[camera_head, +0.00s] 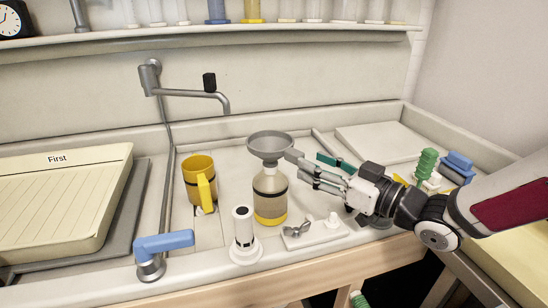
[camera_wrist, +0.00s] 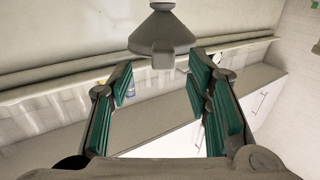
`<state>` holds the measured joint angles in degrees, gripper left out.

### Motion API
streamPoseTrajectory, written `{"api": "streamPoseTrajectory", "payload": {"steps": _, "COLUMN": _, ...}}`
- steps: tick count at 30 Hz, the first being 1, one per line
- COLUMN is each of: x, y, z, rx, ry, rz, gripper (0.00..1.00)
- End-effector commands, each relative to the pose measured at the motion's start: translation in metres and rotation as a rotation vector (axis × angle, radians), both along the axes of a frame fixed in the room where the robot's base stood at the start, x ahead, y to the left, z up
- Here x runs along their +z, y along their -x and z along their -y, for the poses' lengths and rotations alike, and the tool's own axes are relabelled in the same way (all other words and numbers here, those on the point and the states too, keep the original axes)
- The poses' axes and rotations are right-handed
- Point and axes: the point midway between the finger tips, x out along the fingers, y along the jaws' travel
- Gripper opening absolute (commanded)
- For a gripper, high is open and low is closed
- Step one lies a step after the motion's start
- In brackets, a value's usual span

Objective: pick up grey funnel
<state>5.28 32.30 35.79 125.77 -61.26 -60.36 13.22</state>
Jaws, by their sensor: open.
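The grey funnel (camera_head: 270,144) sits upright in the mouth of a bottle (camera_head: 270,195) with a brown and yellow lower part, in the head view. In the wrist view the funnel (camera_wrist: 162,32) shows at the top centre, just beyond the fingertips. My gripper (camera_head: 297,170) comes from the right, its fingertips close to the funnel's right side and the bottle's neck. Its green-padded fingers are apart with nothing between them in the wrist view (camera_wrist: 158,85). I cannot tell whether a fingertip touches the funnel.
A yellow mug (camera_head: 199,180) stands left of the bottle. A white cylinder (camera_head: 243,236) stands in front, beside a small white plate (camera_head: 314,235) with metal parts. A faucet (camera_head: 190,92) reaches over the back left. Green and blue items (camera_head: 427,163) stand at the right.

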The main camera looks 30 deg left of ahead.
Motion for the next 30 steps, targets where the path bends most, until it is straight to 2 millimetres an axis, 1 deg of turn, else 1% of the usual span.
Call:
{"api": "streamPoseTrajectory", "payload": {"steps": 5, "x": 0.0, "y": -0.001, "z": -0.011, "rx": 0.001, "ry": -0.001, "rz": 0.0, "gripper": 0.45}}
{"api": "streamPoseTrajectory", "payload": {"steps": 12, "x": -0.001, "y": -0.006, "z": -0.044, "rx": 0.001, "ry": 0.0, "rz": 0.0, "gripper": 0.45}}
{"api": "streamPoseTrajectory", "payload": {"steps": 15, "x": 0.0, "y": -0.007, "z": -0.053, "rx": 0.0, "ry": 0.0, "rz": 0.001, "gripper": 0.45}}
{"api": "streamPoseTrajectory", "payload": {"steps": 23, "x": 0.0, "y": -0.008, "z": -0.056, "rx": -0.002, "ry": 0.001, "rz": 0.001, "gripper": 0.45}}
{"api": "streamPoseTrajectory", "payload": {"steps": 24, "x": 0.0, "y": -0.008, "z": -0.056, "rx": -0.002, "ry": 0.001, "rz": 0.001, "gripper": 0.43}}
{"api": "streamPoseTrajectory", "payload": {"steps": 26, "x": 0.0, "y": -0.008, "z": -0.056, "rx": -0.002, "ry": 0.001, "rz": 0.001, "gripper": 0.29}}
{"api": "streamPoseTrajectory", "payload": {"steps": 27, "x": 0.0, "y": -0.008, "z": -0.056, "rx": -0.002, "ry": 0.001, "rz": 0.001, "gripper": 0.2}}
{"api": "streamPoseTrajectory", "payload": {"steps": 30, "x": 0.0, "y": -0.008, "z": -0.056, "rx": -0.002, "ry": 0.001, "rz": 0.001, "gripper": 0.0}}
